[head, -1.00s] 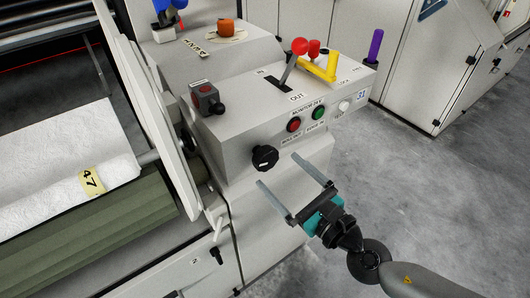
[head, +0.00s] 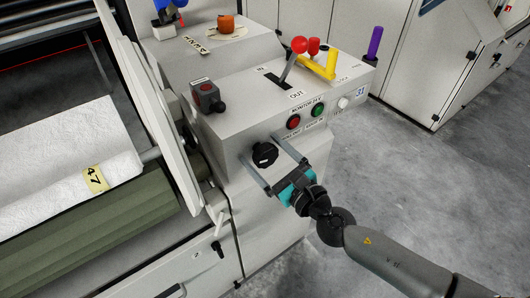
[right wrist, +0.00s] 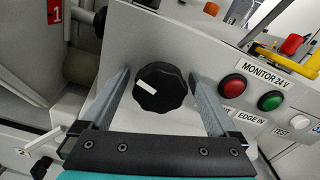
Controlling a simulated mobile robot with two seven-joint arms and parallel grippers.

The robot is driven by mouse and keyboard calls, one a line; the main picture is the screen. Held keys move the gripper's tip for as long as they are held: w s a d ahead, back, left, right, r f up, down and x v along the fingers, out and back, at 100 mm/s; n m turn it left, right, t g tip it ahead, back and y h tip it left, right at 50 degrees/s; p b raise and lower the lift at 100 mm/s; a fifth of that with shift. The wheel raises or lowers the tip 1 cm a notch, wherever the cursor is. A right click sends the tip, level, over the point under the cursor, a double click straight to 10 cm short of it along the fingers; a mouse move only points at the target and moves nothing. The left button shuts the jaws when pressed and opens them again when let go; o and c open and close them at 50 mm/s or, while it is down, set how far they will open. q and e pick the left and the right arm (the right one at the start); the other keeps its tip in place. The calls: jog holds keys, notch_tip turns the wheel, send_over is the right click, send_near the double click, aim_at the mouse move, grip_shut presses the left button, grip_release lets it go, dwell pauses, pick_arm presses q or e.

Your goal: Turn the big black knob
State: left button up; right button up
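The big black knob (head: 264,155) sits on the front face of the grey control box (head: 240,130). In the right wrist view the knob (right wrist: 160,88) is scalloped, with a white mark at its left side. My right gripper (head: 257,147) is open, with one finger on each side of the knob. In the right wrist view the fingers (right wrist: 160,85) stand apart from the knob, with a gap on both sides. My left gripper does not show.
Right of the knob are a red button (head: 293,122), a green button (head: 317,110) and a white button (head: 343,102). A roll (head: 60,160) lies left. Floor at right is clear.

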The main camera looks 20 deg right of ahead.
jog(key=c, duration=1.2)
jog(key=shift+m, duration=0.3)
